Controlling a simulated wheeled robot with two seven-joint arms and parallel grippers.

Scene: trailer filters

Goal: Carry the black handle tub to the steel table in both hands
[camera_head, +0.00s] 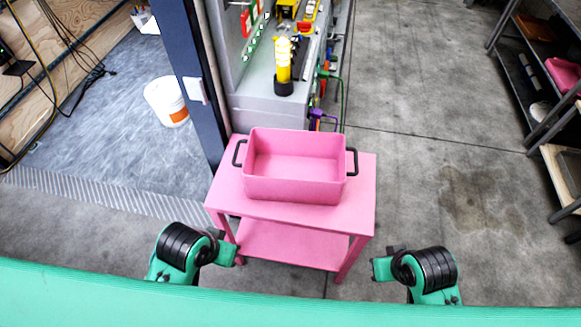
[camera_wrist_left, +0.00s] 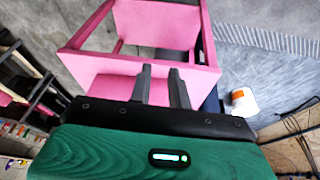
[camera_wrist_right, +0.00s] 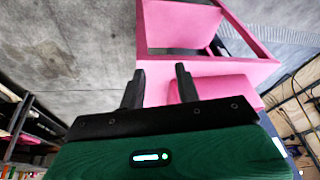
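A pink open tub (camera_head: 295,180) with a black handle at each end, left (camera_head: 239,153) and right (camera_head: 352,161), stands upright and empty on a pink two-level table (camera_head: 362,205). My left gripper (camera_head: 236,250) is in front of the table's left side, below and apart from the tub. Its two fingers are parted and empty in the left wrist view (camera_wrist_left: 160,75). My right gripper (camera_head: 376,267) is off the table's front right corner. Its fingers are parted and empty in the right wrist view (camera_wrist_right: 159,74). I cannot pick out a steel table for certain.
A grey bench (camera_head: 270,108) with tools and a yellow lamp-like object (camera_head: 284,62) is behind the pink table. A blue door post (camera_head: 196,75) and white bucket (camera_head: 166,101) are left. Shelving (camera_head: 527,75) lines the right edge. Concrete floor between is clear.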

